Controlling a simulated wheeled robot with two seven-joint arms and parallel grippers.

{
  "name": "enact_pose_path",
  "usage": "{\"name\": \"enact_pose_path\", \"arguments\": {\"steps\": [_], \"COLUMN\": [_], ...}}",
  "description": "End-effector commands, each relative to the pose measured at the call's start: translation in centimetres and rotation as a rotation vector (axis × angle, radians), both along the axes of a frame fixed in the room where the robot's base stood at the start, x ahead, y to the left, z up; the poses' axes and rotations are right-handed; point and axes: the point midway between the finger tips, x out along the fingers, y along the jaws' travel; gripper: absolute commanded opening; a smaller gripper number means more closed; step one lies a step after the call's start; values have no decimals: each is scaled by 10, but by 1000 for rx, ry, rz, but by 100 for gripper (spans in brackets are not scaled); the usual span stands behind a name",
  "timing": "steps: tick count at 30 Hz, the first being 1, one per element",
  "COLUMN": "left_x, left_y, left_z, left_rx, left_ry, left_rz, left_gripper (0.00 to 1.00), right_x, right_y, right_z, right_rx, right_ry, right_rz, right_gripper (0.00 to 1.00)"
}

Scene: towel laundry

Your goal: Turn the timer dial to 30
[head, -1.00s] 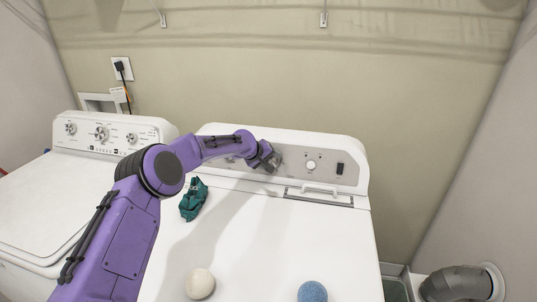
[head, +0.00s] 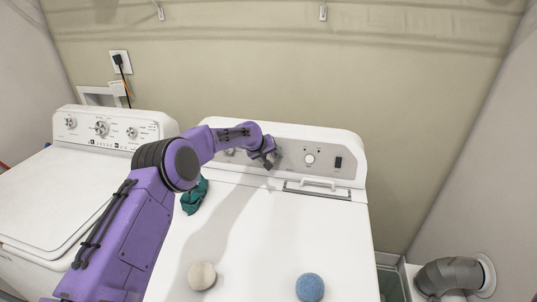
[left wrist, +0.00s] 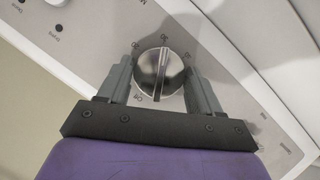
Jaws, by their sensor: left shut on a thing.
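The timer dial (left wrist: 160,72) is a round silver knob with a ridge across it. In the left wrist view it sits between the two fingers of my left gripper (left wrist: 161,88), which is shut on it. In the head view my left gripper (head: 268,157) is at the grey control panel (head: 330,160) of the right-hand white machine and hides the dial. My right gripper is in neither view.
A green cloth (head: 193,198), a white ball (head: 202,276) and a blue ball (head: 310,287) lie on the machine's top. A washer (head: 40,200) stands at left.

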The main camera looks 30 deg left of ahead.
Motion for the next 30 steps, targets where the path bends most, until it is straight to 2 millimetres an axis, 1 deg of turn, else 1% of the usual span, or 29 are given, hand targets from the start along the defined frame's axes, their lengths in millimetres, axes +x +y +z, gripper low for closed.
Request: {"name": "enact_pose_path", "arguments": {"steps": [1,2,3,4,12,16,20,27,30], "left_x": [-1,-1,-1,-1,-1,-6,-23,-58,-67], "left_y": [0,0,-1,0,0,0,1,4,4], "left_z": [-3,-3,-3,-3,-1,7,23,59,69], "left_rx": [0,0,-1,-1,-1,-1,-1,-2,-1], "left_ry": [7,7,7,7,2,-1,-1,0,2], "left_rz": [-2,-2,-1,-1,0,-1,-1,0,-1], "left_gripper": [34,68,81,89,89,89,89,89,89], "right_x": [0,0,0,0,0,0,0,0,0], "right_y": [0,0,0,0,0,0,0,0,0], "right_z": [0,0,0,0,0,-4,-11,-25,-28], "right_rx": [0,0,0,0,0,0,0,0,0], "right_ry": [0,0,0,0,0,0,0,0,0], "right_rz": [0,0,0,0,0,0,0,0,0], "right_gripper": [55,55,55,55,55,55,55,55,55]}}
